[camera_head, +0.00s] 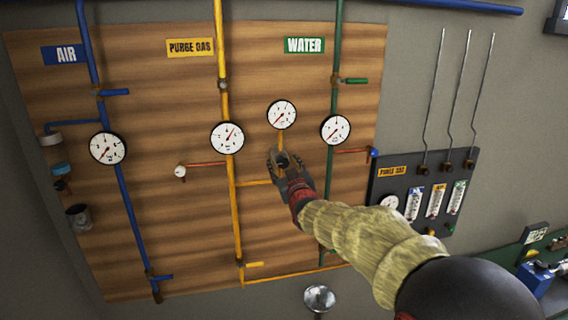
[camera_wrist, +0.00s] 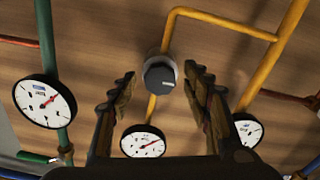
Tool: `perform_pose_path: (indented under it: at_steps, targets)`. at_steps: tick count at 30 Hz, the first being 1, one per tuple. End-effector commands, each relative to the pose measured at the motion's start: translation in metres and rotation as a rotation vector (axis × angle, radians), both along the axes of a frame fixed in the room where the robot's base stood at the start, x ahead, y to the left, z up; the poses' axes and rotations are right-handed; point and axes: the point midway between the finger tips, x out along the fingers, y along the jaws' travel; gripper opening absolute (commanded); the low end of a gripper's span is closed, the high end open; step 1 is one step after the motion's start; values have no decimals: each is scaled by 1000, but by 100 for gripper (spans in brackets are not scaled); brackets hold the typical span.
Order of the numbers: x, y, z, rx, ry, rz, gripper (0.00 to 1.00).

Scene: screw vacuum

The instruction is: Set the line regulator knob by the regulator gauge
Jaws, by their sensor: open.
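The regulator knob (camera_wrist: 160,75) is a dark round knob with a light pointer mark, on a yellow branch pipe. In the wrist view it sits between the two fingers of my gripper (camera_wrist: 162,82), with a visible gap on each side. My gripper (camera_head: 284,158) is open and in front of the knob in the head view, where it partly hides it. The regulator gauge (camera_head: 281,114), white with a red needle, is just above the knob on the same branch. In the wrist view this gauge (camera_wrist: 143,142) appears below the knob, upside down, and its face is visible.
The purge gas gauge (camera_head: 227,138) on the yellow pipe and the water gauge (camera_head: 335,130) on the green pipe flank the branch. A dark purge gas panel (camera_head: 405,178) with flow meters stands further right.

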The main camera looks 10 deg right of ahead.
Motion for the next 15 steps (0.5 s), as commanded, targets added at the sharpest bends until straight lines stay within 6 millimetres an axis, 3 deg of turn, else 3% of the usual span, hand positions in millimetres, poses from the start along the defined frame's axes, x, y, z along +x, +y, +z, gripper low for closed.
perform_pose_path:
  at_steps: [9, 15]
  targets:
    - [2, 0, -1, 0, 1, 0, 49]
    - [2, 0, -1, 0, 1, 0, 38]
